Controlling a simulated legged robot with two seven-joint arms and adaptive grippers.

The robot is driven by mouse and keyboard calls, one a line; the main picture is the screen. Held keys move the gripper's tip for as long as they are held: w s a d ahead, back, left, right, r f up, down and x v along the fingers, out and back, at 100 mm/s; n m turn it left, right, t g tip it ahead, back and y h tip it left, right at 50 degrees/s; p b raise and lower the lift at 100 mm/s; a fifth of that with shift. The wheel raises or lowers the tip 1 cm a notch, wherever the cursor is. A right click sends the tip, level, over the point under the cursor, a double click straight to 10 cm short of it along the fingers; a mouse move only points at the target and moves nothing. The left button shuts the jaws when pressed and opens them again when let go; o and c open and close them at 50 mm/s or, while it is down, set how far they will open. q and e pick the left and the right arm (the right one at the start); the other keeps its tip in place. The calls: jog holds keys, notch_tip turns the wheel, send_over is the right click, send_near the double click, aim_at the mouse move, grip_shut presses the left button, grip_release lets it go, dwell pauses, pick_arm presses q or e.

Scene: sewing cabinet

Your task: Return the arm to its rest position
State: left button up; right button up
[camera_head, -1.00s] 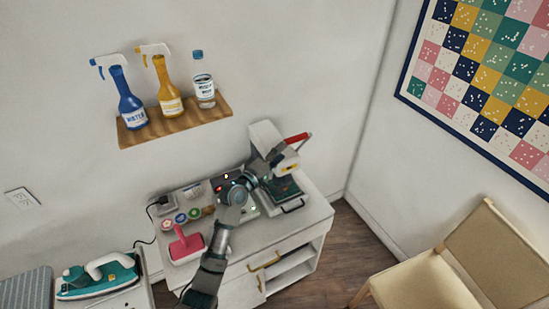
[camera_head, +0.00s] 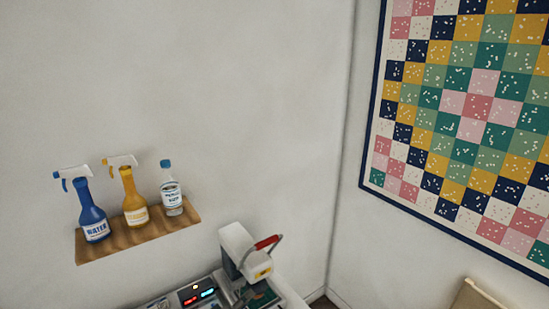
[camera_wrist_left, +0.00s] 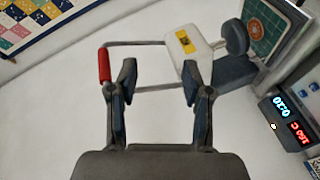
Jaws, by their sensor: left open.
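My left gripper (camera_wrist_left: 157,82) shows in the left wrist view with its two dark fingers apart and nothing between them. A heat press with a white, yellow-labelled head (camera_wrist_left: 190,45) and a red handle (camera_wrist_left: 104,65) lies beyond the fingers. I cannot tell how far the fingers are from it. In the head view the same press (camera_head: 240,250) is at the bottom, its head raised and tilted, its lower part cut off. I cannot make out my left gripper in the head view. My right gripper is not in view.
A digital display (camera_wrist_left: 290,118) sits beside the press. A wooden shelf (camera_head: 140,235) on the wall holds a blue bottle (camera_head: 92,215), a yellow bottle (camera_head: 133,200) and a clear bottle (camera_head: 172,195). A patchwork quilt (camera_head: 470,110) hangs at right. The wall between is bare.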

pick_arm(q)
jog(key=s+a+f+m+g+y, duration=0.2)
jog(key=s+f+m+g, duration=0.1)
jog(key=s+f, duration=0.8)
jog(key=s+a+f+m+g+y, duration=0.2)
jog(key=s+a+f, duration=0.15)
jog(key=s, duration=0.55)
jog(key=s+a+f+m+g+y, duration=0.25)
jog(key=s+f, duration=0.25)
jog(key=s, duration=0.4)
jog(key=s+a+f+m+g+y, duration=0.1)
jog(key=s+a+f+g+y, duration=0.2)
jog(key=s, duration=0.6)
notch_tip(320, 180, down, 29)
jog(key=s+g+h+b, duration=0.1)
jog(key=s+b, duration=0.1)
jog(key=s, duration=0.1)
jog(key=s+a+f+g+b, duration=0.1)
jog(key=s+a+f, duration=0.2)
jog(key=s+f, duration=1.3)
jog(key=shift+s+m, duration=0.35)
jog(key=shift+s, duration=0.05)
jog(key=shift+c, duration=0.2)
